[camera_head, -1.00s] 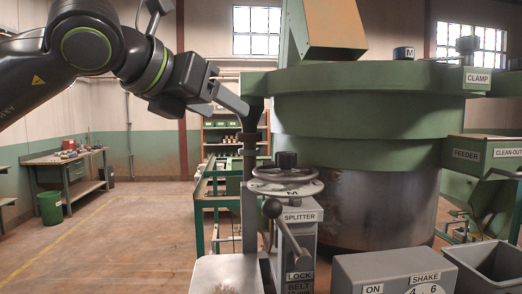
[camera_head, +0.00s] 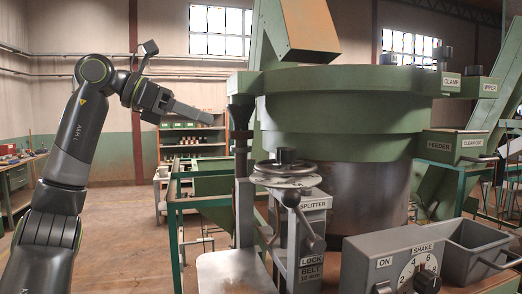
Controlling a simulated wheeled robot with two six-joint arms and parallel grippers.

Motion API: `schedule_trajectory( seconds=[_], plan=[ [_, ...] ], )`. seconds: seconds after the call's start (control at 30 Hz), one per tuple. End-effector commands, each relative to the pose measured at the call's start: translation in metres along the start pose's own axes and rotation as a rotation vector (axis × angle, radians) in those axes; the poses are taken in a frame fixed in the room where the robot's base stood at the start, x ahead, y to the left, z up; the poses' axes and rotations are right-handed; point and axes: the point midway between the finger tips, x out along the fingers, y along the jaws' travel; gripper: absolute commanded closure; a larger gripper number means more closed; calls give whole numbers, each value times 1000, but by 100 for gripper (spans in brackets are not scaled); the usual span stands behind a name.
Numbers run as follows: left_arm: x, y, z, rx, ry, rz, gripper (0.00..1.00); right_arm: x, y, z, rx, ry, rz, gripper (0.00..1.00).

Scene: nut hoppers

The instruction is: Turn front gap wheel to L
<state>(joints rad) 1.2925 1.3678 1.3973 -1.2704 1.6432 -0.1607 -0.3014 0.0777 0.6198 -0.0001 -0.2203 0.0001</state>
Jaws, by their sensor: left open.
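A small grey handwheel (camera_head: 284,168) with a dark knob on top sits on a dial disc, over the post with the SPLITTER label (camera_head: 313,205). I cannot read a letter on the dial now. No label in view says front gap, so I cannot confirm this is that wheel. A lever with a ball end (camera_head: 291,198) hangs in front of the post. My left gripper (camera_head: 208,117) is open and empty. It is in the air above and left of the handwheel, pointing right, apart from everything. My right gripper is not in view.
A control box (camera_head: 392,262) with ON and SHAKE labels and a grey bin (camera_head: 478,250) are at lower right. The floor at left is free.

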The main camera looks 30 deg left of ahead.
Motion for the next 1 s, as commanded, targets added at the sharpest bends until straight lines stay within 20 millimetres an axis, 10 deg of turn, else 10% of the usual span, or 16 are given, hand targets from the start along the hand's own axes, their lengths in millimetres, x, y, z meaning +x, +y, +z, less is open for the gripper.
schedule_trajectory(
  seconds=[0.37,1.0],
  plan=[
    [39,-1,2,32,3,-53,40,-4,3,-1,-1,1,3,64],
    [167,-7,3,28,2,-52,40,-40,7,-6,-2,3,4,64]
  ],
)
